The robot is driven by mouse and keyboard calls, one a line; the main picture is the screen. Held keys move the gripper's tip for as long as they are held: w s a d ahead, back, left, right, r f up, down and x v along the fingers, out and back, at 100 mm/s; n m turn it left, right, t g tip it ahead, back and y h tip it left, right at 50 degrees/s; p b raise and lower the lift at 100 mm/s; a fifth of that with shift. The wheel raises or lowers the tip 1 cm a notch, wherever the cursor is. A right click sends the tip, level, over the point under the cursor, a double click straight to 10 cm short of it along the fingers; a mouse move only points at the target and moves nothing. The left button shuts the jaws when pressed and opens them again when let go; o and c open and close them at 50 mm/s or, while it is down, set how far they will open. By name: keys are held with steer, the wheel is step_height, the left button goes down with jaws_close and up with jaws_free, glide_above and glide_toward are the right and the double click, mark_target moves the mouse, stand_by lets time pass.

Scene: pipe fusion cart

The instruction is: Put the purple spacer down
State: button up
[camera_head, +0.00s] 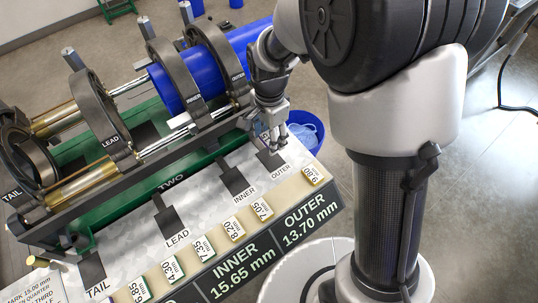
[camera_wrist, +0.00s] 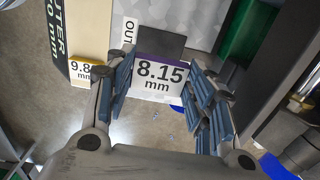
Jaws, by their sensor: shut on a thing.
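My gripper (camera_head: 268,134) is over the right end of the cart's bench in the head view, just above the dark pad marked OUTER (camera_head: 268,160). In the wrist view my gripper (camera_wrist: 160,78) is shut on the purple spacer (camera_wrist: 160,74), between its blue-padded fingers. The spacer's white face reads 8.15 mm, with a purple band along its far edge. The dark pad (camera_wrist: 160,43) shows just beyond the spacer. I cannot tell whether the spacer touches the bench. In the head view my gripper mostly hides the spacer.
Dark pads marked INNER (camera_head: 235,180), LEAD (camera_head: 170,221) and TAIL (camera_head: 91,266) lie along the bench. Several labelled spacers line the front edge; the 9.80 one (camera_head: 312,175) is nearest. Clamp rings hold a blue pipe (camera_head: 203,76) behind. A blue bucket (camera_head: 318,130) stands right.

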mark_target(269, 159)
step_height(269, 159, down, 9)
steer(key=shift+r+b, duration=0.2)
steer(key=shift+b, duration=0.95)
steer(key=shift+f, duration=0.15)
steer(key=o, duration=1)
